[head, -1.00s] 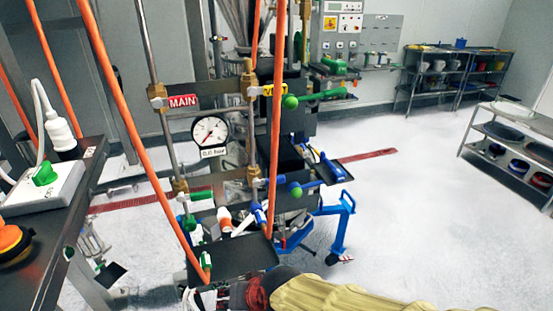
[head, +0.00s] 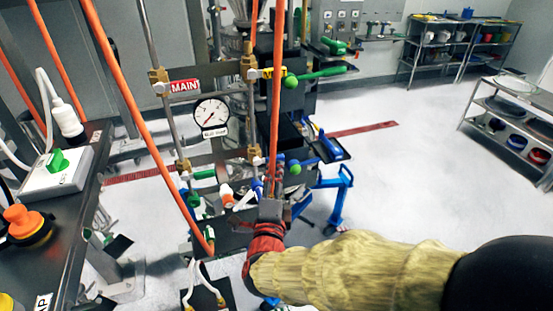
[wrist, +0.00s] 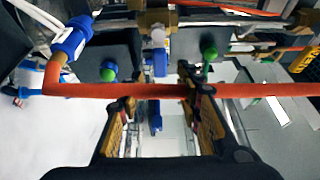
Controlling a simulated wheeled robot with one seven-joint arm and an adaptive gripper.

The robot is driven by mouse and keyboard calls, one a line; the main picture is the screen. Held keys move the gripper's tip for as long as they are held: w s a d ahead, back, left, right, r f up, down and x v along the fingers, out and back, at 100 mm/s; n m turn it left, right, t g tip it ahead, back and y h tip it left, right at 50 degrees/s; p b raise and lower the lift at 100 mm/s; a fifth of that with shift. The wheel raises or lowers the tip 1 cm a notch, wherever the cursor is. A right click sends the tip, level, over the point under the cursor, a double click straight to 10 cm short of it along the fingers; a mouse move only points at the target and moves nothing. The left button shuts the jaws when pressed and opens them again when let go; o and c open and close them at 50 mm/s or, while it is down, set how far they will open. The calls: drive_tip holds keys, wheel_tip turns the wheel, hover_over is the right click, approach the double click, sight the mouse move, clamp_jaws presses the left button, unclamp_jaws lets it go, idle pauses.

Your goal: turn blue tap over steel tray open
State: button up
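In the head view, my gripper (head: 271,207) is in front of the pipe stand, beside the lower end of an orange hose. In the wrist view, the gripper (wrist: 160,103) is open, with nothing held between its fingers. A blue tap handle (wrist: 160,62) on a pale fitting shows just beyond the fingertips, apart from them. A blue handle also shows in the head view (head: 257,184), left of the hose and partly hidden. The orange hose (wrist: 150,90) crosses the wrist view at the fingertips; I cannot tell whether they touch. A dark tray (head: 230,243) lies below, partly covered by my arm.
Green-knobbed handles (head: 291,82) and a pressure gauge (head: 210,116) are on the pipe stand. A blue hose coupling (wrist: 70,42) is at the wrist view's upper left. A dark bench (head: 60,240) stands left. The floor at right is clear up to shelves (head: 515,130).

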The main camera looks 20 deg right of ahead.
sight(276, 159)
drive_tip(key=p+x, duration=0.1)
drive_tip(key=x, duration=0.6)
drive_tip(key=shift+w, duration=0.25)
drive_tip(key=shift+c, duration=0.2)
drive_tip(key=c, duration=0.7)
clamp_jaws()
